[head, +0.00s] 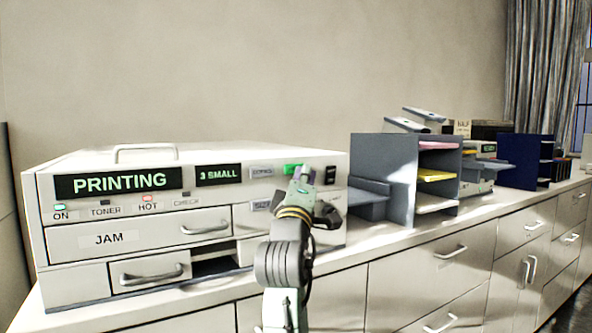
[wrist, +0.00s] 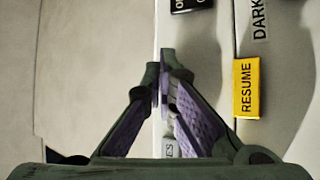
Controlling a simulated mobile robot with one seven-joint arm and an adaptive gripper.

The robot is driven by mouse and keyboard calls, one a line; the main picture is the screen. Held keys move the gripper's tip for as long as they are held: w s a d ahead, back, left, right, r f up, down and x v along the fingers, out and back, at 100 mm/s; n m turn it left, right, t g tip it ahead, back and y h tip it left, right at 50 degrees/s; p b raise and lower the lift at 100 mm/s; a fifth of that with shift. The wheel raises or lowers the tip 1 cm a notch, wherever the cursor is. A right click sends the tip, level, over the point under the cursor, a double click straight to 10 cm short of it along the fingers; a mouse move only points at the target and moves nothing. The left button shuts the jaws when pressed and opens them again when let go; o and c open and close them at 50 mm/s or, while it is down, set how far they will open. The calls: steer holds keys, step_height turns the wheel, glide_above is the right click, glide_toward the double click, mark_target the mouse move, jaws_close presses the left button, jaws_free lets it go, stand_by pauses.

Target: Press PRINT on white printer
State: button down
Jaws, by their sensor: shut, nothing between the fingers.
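The white printer (head: 200,160) stands on the counter at the left. Its black display reads PRINTING (head: 118,183), and a second one reads 3 SMALL (head: 218,175). The ON and HOT lamps are lit. My gripper (head: 304,172) is shut and empty at the right end of the front panel, overlapping a lit green button (head: 292,168) whose label I cannot read. I cannot tell whether the tips touch it. In the wrist view, my closed fingertips (wrist: 163,76) lie over the white panel, left of a yellow RESUME button (wrist: 246,88). A label below is partly hidden by the fingers.
A grey paper sorter (head: 385,165) with coloured sheets stands right of the printer. Further right are another machine (head: 482,170) and a dark blue rack (head: 520,160). The printer's drawer handles (head: 152,275) stick out in front.

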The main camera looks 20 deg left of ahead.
steer(key=shift+s+d, duration=0.3)
steer(key=shift+d, duration=0.05)
steer(key=shift+d, duration=0.1)
steer(key=shift+s+d, duration=1.55)
steer(key=shift+d, duration=0.3)
